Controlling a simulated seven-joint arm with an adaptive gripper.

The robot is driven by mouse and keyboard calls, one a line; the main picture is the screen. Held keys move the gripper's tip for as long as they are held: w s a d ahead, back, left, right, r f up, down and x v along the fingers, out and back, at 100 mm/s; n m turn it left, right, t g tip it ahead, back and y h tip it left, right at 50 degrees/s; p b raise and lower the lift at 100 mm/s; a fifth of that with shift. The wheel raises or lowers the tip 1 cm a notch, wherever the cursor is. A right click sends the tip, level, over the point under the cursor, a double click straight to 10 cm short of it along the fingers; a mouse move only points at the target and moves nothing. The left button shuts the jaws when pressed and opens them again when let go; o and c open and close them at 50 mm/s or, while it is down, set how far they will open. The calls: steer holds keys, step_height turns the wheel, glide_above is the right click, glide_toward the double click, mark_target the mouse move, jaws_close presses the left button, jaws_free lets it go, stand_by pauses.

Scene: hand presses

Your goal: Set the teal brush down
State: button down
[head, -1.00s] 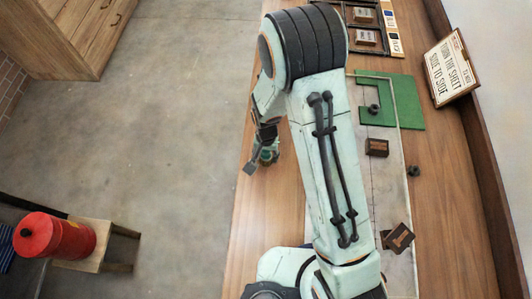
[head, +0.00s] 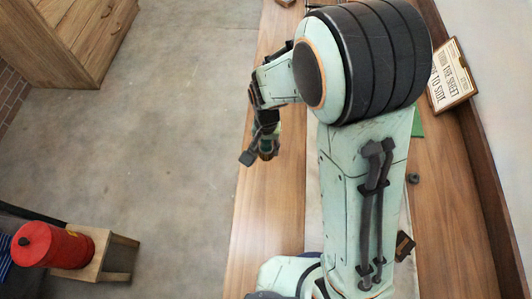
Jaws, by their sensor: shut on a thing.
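My gripper (head: 259,155) is near the left edge of the wooden table (head: 268,215). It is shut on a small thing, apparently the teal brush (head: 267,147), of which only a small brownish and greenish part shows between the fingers. The rest of it is hidden by the fingers and too small to make out. I cannot tell how high it is held or whether it touches the table.
My arm hides most of the table's middle. Dark blocks (head: 404,246) and a small dark knob (head: 413,179) lie to its right, with a framed sign (head: 452,76) behind. A red canister (head: 52,243) stands on a stool at left. Bare wood shows at the table's left.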

steer(key=d+r+m, duration=0.2)
steer(key=d+r, duration=0.2)
steer(key=d, duration=0.1)
steer(key=w+a+f, duration=0.1)
steer(key=w+f, duration=0.2)
steer(key=w, duration=0.1)
steer(key=w+a+f, duration=0.1)
steer(key=w+f, duration=0.2)
steer(key=w, duration=0.2)
steer(key=w+a+f, duration=0.1)
steer(key=w+f, duration=0.2)
steer(key=w, duration=0.1)
steer(key=shift+w, duration=0.35)
steer(key=shift+w+a+f, duration=0.1)
steer(key=shift+w+f, duration=0.05)
steer(key=shift+f, duration=1.65)
steer(key=c, duration=0.8)
jaws_free()
steer(key=shift+f, duration=0.1)
steer(key=shift+o, duration=0.2)
